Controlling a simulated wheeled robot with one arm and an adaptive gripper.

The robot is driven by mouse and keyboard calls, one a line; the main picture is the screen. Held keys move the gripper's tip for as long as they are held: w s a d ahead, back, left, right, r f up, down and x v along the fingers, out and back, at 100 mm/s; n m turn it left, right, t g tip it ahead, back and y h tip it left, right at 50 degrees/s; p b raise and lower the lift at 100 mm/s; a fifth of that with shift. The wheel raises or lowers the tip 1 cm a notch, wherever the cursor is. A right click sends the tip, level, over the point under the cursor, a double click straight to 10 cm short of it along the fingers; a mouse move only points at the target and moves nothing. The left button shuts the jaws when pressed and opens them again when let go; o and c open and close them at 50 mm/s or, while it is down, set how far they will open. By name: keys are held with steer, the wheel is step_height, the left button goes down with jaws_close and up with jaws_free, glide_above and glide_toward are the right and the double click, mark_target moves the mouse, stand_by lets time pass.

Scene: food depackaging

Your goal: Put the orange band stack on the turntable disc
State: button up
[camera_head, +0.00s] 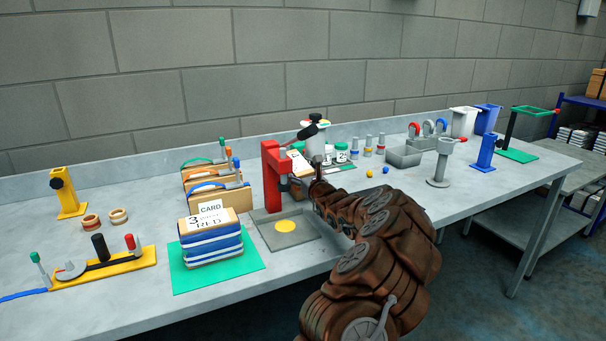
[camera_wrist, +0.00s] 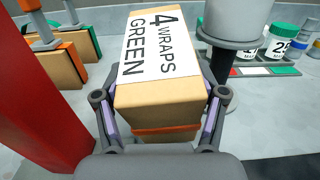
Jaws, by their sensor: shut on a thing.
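My gripper (camera_wrist: 162,100) is shut on a tan box-shaped stack (camera_wrist: 152,85). The stack has an orange band near my gripper and a white label reading "4 WRAPS GREEN". In the head view its label (camera_head: 299,161) shows just right of the red post (camera_head: 271,172), and the stack is held above the table. My gripper (camera_head: 308,182) is partly hidden there by my arm. A yellow disc (camera_head: 285,227), which looks like the turntable disc, lies on a grey base at the foot of the red post. Nothing rests on the disc.
A blue-and-white stack (camera_head: 211,246) with a card stands on a green mat (camera_head: 252,262) to the left. Tan blocks with coloured bands (camera_head: 205,200) stand behind it. A grey bin (camera_head: 404,157) and small jars (camera_head: 341,152) are farther right. The red post stands close to the held stack.

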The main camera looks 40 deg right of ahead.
steer(key=shift+f, duration=0.2)
steer(key=o, duration=1.8)
steer(key=shift+r, duration=0.1)
